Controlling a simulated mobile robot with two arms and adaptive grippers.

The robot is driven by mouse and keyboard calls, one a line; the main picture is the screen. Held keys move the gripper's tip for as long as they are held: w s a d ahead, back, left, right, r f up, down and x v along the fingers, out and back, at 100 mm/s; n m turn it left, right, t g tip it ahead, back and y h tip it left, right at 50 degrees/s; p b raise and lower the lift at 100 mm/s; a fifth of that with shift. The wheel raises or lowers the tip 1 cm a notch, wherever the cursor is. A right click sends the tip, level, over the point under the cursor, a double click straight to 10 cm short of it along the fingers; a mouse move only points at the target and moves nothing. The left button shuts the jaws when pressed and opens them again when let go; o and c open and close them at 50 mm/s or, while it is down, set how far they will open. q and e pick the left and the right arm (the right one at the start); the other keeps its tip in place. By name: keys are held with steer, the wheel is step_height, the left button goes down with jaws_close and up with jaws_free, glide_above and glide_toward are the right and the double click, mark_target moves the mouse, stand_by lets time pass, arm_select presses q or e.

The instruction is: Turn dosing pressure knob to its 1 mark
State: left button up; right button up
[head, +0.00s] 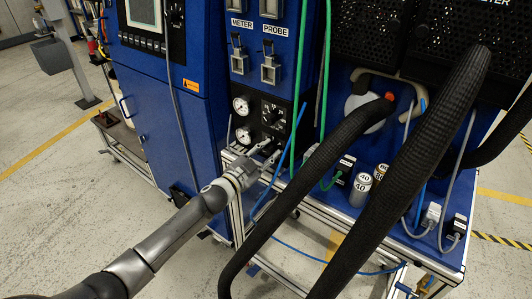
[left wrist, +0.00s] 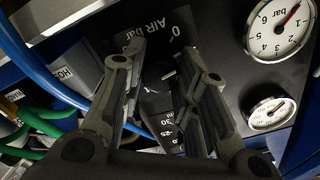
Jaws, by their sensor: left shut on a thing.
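The black control panel (head: 290,112) on the blue machine carries a dial with a white scale (head: 274,115). My left gripper (head: 265,150) is at the panel's lower part, below that dial. In the left wrist view the left gripper's fingers (left wrist: 158,70) stand on both sides of a dark knob (left wrist: 155,100) and are shut on it. Its pointer and mark are too dark to read. An upside-down "AIR bar" label (left wrist: 150,35) and part of a number scale (left wrist: 167,124) show near it. My right gripper is not in view.
Two pressure gauges (head: 241,105) (head: 243,134) sit left of the dial. Thick black ribbed hoses (head: 420,160) cross the right foreground. Green hoses (head: 298,85) and a blue hose (head: 268,190) hang close to the gripper. Several metal weights (head: 360,189) stand on the shelf at right.

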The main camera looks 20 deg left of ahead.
arm_select(q)
steer(key=shift+m, duration=1.2)
steer(key=o, duration=1)
steer(key=v, duration=1.2)
